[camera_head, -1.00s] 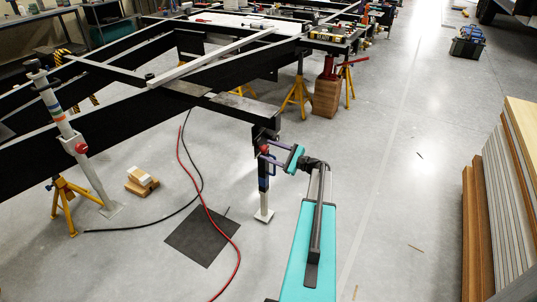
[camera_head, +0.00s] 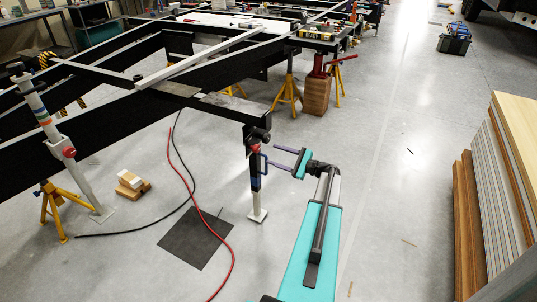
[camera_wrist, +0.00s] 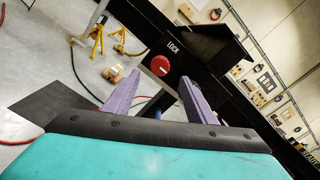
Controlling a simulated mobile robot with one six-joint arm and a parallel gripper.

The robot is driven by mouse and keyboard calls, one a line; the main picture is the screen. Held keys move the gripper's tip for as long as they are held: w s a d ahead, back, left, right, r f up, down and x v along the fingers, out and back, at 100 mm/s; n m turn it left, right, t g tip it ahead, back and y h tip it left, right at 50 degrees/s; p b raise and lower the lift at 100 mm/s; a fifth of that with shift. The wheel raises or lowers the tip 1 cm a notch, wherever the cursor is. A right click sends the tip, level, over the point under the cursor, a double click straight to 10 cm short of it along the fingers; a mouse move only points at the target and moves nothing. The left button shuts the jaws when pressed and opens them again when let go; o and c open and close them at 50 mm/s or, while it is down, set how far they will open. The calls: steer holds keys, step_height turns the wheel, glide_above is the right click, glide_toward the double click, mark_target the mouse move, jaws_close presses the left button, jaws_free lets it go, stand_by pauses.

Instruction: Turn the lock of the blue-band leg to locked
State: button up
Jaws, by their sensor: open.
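The blue-band leg (camera_head: 256,190) stands upright under the near end of the black chassis beam in the head view, its foot on the floor. Its round red lock (camera_head: 254,148) faces my gripper. In the wrist view the red lock (camera_wrist: 160,65) shows a pale slanted mark, with the word LOCK beside it on the black beam. My gripper (camera_head: 272,157) is open and empty, a short way right of the leg. In the wrist view its two purple fingers (camera_wrist: 160,80) lie either side of the lock's line, apart from it.
Another leg with a red lock (camera_head: 69,152) stands at the left, slanted in the picture. A yellow stand (camera_head: 52,205), wood blocks (camera_head: 131,183), a dark mat (camera_head: 194,238) and a red hose (camera_head: 228,262) are on the floor. Stacked boards (camera_head: 495,190) stand at right.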

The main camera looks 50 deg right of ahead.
steer(key=v, duration=0.6)
stand_by(0.5)
